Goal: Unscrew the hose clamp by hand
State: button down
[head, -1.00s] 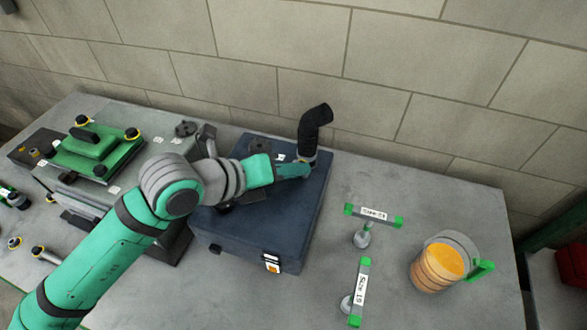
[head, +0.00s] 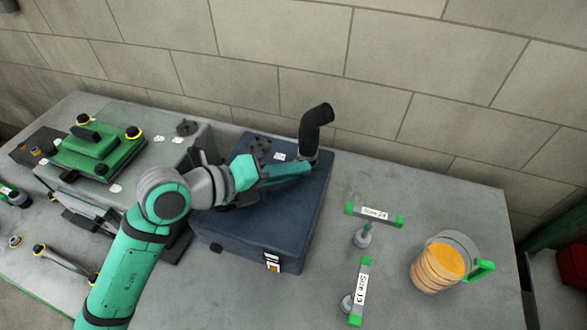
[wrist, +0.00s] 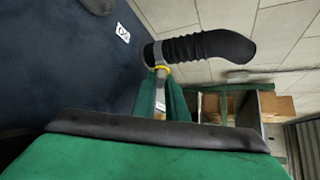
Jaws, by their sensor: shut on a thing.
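A black ribbed hose (head: 316,127) stands up from the back right corner of a dark blue box (head: 285,228). In the wrist view the hose (wrist: 208,47) lies sideways, with a metal hose clamp (wrist: 154,54) around its base. The clamp has a yellow-ringed screw (wrist: 160,68). My gripper (head: 311,166) is at the base of the hose. In the wrist view its green fingers (wrist: 161,84) are closed at the screw just below the clamp. In the head view the clamp is mostly hidden by my gripper.
To the right lie two green-ended size-labelled tools (head: 375,214) (head: 359,291) and a clear jug of orange liquid (head: 437,266). A green-topped engine part (head: 95,150) stands at the left. A block wall (head: 420,85) rises close behind the hose.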

jog(key=c, duration=2)
grip_release()
jog(key=shift+c, duration=0.2)
jog(key=shift+a, duration=0.15)
jog(key=v, duration=1)
jog(key=shift+s+a+r, duration=0.15)
jog(key=shift+a, duration=0.05)
